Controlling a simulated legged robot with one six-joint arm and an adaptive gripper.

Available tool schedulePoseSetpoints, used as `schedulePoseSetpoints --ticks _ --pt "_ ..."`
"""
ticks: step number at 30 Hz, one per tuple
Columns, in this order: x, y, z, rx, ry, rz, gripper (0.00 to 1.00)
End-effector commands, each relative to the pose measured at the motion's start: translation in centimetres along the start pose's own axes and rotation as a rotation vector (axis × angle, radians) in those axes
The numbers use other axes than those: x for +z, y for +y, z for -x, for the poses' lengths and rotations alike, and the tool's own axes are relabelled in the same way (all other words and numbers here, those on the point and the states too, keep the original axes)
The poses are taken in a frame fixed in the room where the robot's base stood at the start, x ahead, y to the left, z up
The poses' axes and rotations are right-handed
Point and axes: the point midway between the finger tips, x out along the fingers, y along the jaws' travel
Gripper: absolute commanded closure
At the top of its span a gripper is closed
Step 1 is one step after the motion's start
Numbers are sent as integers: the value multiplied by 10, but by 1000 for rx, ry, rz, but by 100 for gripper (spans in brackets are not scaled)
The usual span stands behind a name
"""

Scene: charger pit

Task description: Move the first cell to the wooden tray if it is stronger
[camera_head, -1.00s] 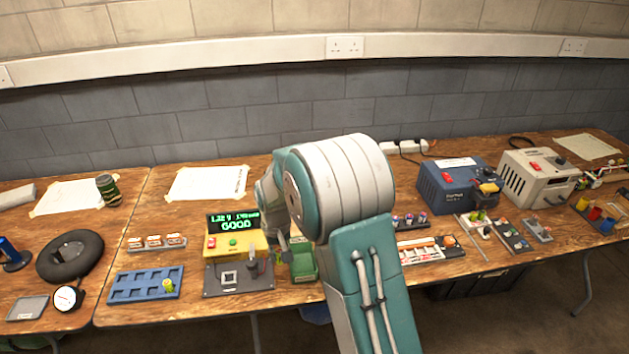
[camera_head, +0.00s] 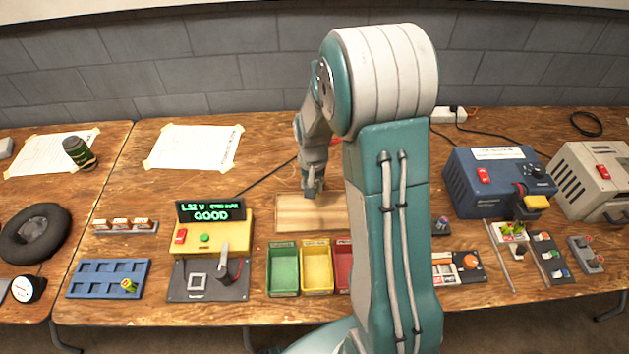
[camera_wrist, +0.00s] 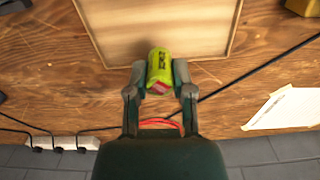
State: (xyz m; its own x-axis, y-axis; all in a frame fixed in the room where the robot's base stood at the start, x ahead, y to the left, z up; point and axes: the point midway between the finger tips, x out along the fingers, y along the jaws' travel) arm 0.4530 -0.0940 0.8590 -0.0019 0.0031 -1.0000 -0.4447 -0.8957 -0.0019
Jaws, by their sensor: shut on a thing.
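My gripper (camera_wrist: 160,85) is shut on a yellow-green cell (camera_wrist: 160,66), seen in the wrist view. The cell lies between the fingertips at the near edge of the wooden tray (camera_wrist: 115,30) in that view. In the head view my gripper (camera_head: 313,190) is over the back part of the wooden tray (camera_head: 300,220); the cell is hidden there. The tray looks empty where it shows. Another yellow-green cell (camera_head: 129,286) stands in the blue rack (camera_head: 95,279). The yellow tester (camera_head: 212,238) shows "GOOD" on its screen (camera_head: 211,212).
Green (camera_head: 283,268), yellow (camera_head: 316,267) and red (camera_head: 344,265) bins stand in front of the tray. A blue power supply (camera_head: 490,178) stands to the right. A black cable runs behind the tray. My arm hides the tray's right part.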

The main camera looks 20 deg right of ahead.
Motion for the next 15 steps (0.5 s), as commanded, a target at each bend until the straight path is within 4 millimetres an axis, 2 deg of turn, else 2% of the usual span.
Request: schedulePoseSetpoints --ticks 5,15 --pt "1 1 -10 1 0 -8 100" --pt "-1 5 -45 -4 -4 -7 100"
